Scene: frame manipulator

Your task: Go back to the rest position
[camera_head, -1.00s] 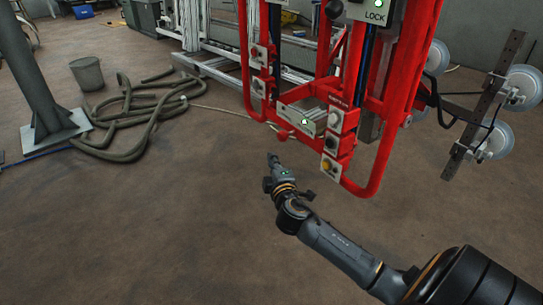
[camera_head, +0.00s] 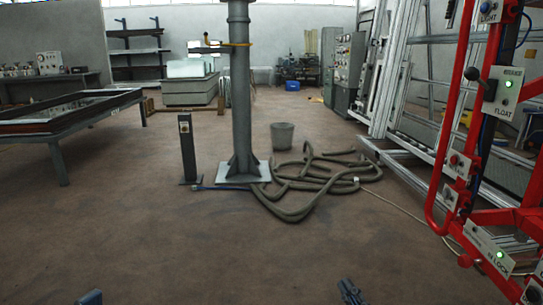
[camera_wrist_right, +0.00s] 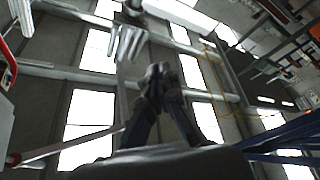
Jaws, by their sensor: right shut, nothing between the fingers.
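My right gripper (camera_head: 350,291) shows at the bottom edge of the head view, right of centre, above bare floor. In the right wrist view its fingers (camera_wrist_right: 158,72) come together and point up toward the ceiling, with nothing held. A small dark tip at the bottom left of the head view looks like my left gripper (camera_head: 90,298); too little of it shows to tell its state. The red frame manipulator (camera_head: 447,150) stands at the right, with handles, switch boxes and green lights, apart from my right gripper.
A grey column (camera_head: 241,90) stands ahead, with a coiled hose (camera_head: 300,205) and a bucket (camera_head: 282,136) beside it. A short post (camera_head: 187,150) stands left of it, and a low table (camera_head: 60,128) is farther left. The near floor (camera_head: 190,250) is clear.

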